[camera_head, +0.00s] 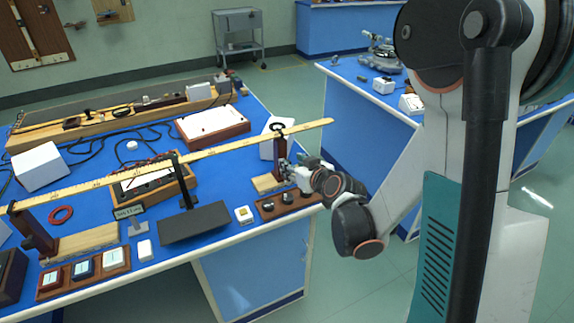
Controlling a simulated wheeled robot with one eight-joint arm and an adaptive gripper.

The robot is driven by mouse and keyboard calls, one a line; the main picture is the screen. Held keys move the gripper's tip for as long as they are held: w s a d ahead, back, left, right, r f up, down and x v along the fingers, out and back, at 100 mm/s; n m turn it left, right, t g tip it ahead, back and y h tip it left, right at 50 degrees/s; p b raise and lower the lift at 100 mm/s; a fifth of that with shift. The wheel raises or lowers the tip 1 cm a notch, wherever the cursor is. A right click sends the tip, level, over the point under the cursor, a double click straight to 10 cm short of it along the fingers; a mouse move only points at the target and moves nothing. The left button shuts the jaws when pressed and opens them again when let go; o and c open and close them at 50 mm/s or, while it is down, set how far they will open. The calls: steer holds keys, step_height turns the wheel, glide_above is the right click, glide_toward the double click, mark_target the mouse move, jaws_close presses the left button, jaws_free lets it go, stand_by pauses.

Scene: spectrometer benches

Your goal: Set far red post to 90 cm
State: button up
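A long yellow ruler (215,152) stretches across the blue bench, raised on supports. The far dark-red post (280,146) stands at the ruler's right part on a pale wooden base (266,183), with a black ring at its top. The near dark-red post (36,237) stands at the ruler's left end. My gripper (287,168) is at the lower right side of the far post, close to it. Its fingers are too small and overlapped to show whether they are open, shut or touching the post. The scale numbers cannot be read.
A black stand (186,190) rises at mid-ruler behind a dark tilted panel (195,223). A brown tray (288,204) with small dark pieces lies just below my gripper. A wooden-framed meter box (150,189) and a white-topped box (213,124) stand behind.

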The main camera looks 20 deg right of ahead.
steer(key=shift+b+x, duration=0.6)
steer(key=shift+x, duration=2)
